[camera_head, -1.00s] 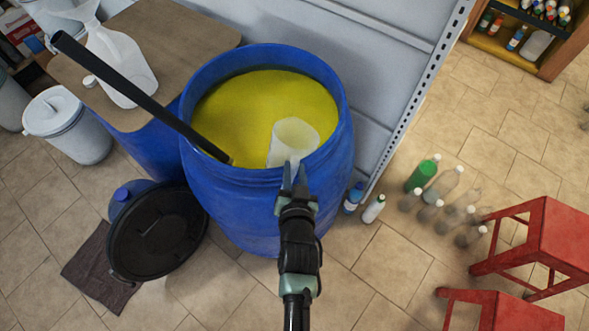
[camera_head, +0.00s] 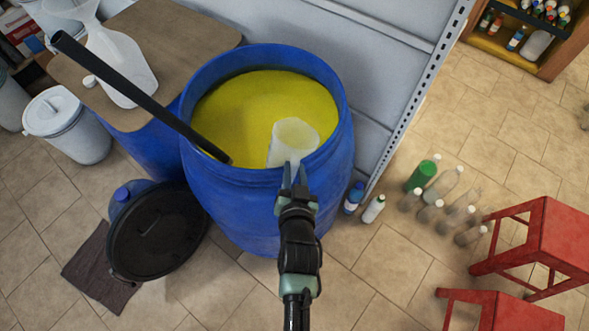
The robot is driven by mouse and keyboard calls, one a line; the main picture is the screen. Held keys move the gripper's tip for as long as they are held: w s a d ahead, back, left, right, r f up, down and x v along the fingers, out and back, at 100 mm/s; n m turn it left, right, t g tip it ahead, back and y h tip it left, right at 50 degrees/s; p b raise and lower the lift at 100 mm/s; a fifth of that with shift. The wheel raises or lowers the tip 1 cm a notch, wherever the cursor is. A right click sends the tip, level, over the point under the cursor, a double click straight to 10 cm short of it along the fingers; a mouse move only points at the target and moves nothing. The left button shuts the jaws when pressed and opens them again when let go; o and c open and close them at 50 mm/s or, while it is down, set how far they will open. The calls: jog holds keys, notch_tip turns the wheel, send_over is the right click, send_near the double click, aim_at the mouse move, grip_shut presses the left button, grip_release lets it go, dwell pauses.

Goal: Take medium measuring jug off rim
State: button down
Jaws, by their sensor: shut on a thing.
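The medium measuring jug (camera_head: 293,140) is a whitish, see-through cup at the near right inside of the blue drum's rim (camera_head: 240,176). Its mouth faces up, above the yellow liquid (camera_head: 255,105). My gripper (camera_head: 294,177) reaches up from the bottom of the picture to the drum's near rim. Its fingers are shut on the jug's near side, at the rim. The exact grip point is small and partly hidden by the fingers. I cannot tell whether the jug still touches the rim.
A black stick (camera_head: 140,95) leans across the drum's left rim. A board (camera_head: 165,40) with a white jug (camera_head: 118,62) lies at the left. A black lid (camera_head: 157,232) is on the lower left. Bottles (camera_head: 422,175) and red stools (camera_head: 550,240) stand right. A grey panel (camera_head: 340,50) stands behind.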

jog(key=shift+n+t+b, duration=0.3)
jog(key=shift+t+b, duration=0.1)
jog(key=shift+b, duration=0.1)
jog(key=shift+r+n+t+b, duration=0.3)
jog(key=shift+r+t+b, duration=0.05)
jog(key=shift+t+b, duration=0.15)
jog(key=shift+w+r+n+t+h+b, duration=0.2)
jog(key=shift+r+n+t+b, duration=0.25)
jog(key=shift+b, duration=0.3)
jog(key=shift+w+r+n+t+h+b, duration=0.1)
jog(key=shift+r+n+t+h+b, duration=0.15)
jog(key=shift+r+t+b, duration=0.4)
jog(key=shift+a, duration=0.1)
notch_tip(320, 180, up, 11)
jog(key=p, duration=0.9)
jog(key=shift+p, duration=0.35)
jog(key=shift+s+r, duration=0.1)
